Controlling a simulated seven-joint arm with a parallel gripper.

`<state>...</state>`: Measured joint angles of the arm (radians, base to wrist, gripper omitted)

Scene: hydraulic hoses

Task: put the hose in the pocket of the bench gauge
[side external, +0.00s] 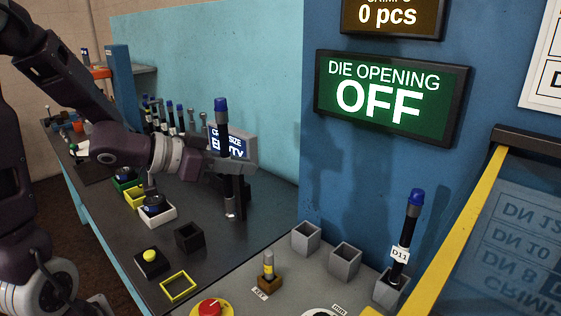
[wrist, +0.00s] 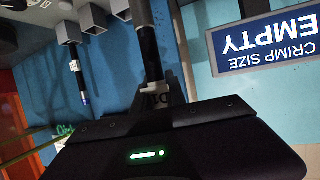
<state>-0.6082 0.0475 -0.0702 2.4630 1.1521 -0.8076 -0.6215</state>
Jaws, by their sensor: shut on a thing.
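My gripper (side external: 240,172) is shut on a black hose (side external: 222,125) with a blue cap on top and a metal lower end. The hose stands nearly upright above the dark bench top; I cannot tell whether its lower end touches anything. In the wrist view the hose (wrist: 147,45) runs up from the jaws (wrist: 160,95). The bench gauge's display (side external: 238,138) reads "CRIMP SIZE EMPTY" right behind the hose and is partly covered by it. The display also shows upside down in the wrist view (wrist: 265,42). The gauge's pocket is not clearly seen, with my gripper and the hose in front.
A black open box (side external: 189,237) and a yellow frame (side external: 178,286) are on the bench. Grey holders (side external: 345,258) stand at right; one holds a hose tagged D11 (side external: 407,235). Several hoses (side external: 170,115) stand behind my arm. A sign (side external: 392,97) reads "DIE OPENING OFF".

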